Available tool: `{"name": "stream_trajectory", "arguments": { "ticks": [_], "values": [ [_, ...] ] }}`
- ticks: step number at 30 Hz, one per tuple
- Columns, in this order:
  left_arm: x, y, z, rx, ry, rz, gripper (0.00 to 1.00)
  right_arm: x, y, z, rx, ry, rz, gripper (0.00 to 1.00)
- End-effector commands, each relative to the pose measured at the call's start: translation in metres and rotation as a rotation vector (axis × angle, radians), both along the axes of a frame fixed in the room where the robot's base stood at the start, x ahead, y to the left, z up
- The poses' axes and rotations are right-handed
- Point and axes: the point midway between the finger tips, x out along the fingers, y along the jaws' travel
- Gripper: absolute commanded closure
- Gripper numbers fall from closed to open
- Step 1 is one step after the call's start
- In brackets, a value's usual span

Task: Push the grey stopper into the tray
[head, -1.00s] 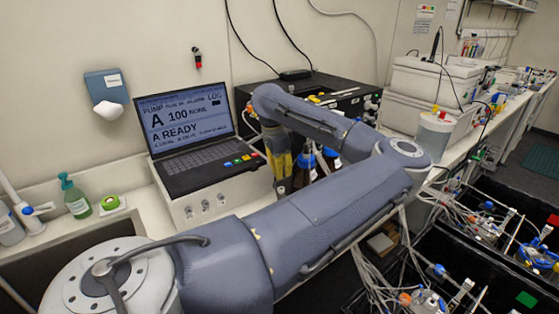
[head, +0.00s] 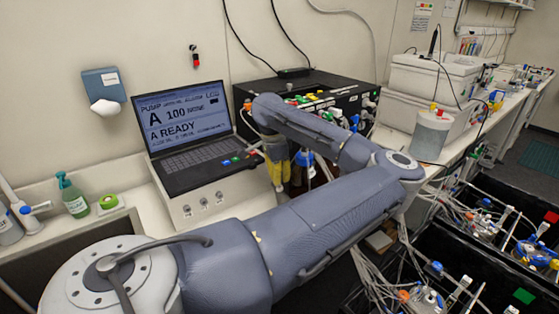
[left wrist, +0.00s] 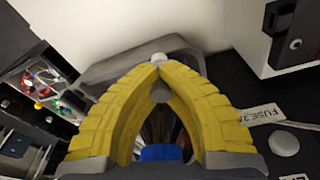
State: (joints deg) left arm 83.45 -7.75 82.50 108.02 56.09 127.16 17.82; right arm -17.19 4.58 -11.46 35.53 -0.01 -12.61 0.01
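My left gripper (head: 277,178) points down in front of the black box in the head view. In the left wrist view its yellow fingers (left wrist: 158,72) meet at the tips, with a gap between them lower down. A grey tray-like shape with a rounded corner (left wrist: 110,70) lies behind the fingers. A grey round disc (left wrist: 285,143) lies on a dark surface to the right of the fingers. I cannot tell for certain whether this disc is the stopper. Small pale round spots show at and below the fingertips. My right gripper is not in view.
A laptop (head: 185,120) on a pale console (head: 205,190) stands left of the gripper. The black box (head: 310,90), with coloured fittings, stands behind it. Cables and bioreactors fill the lower right.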

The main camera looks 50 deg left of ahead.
Motion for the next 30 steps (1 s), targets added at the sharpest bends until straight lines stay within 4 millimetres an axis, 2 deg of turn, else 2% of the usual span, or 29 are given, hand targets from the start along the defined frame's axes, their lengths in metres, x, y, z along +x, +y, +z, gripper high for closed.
{"name": "stream_trajectory", "arguments": {
  "ticks": [30],
  "values": [
    [0.0001, -0.0001, -0.0050, 0.000, 0.001, 0.000, 1.00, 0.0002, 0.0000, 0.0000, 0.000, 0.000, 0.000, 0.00]
  ]
}}
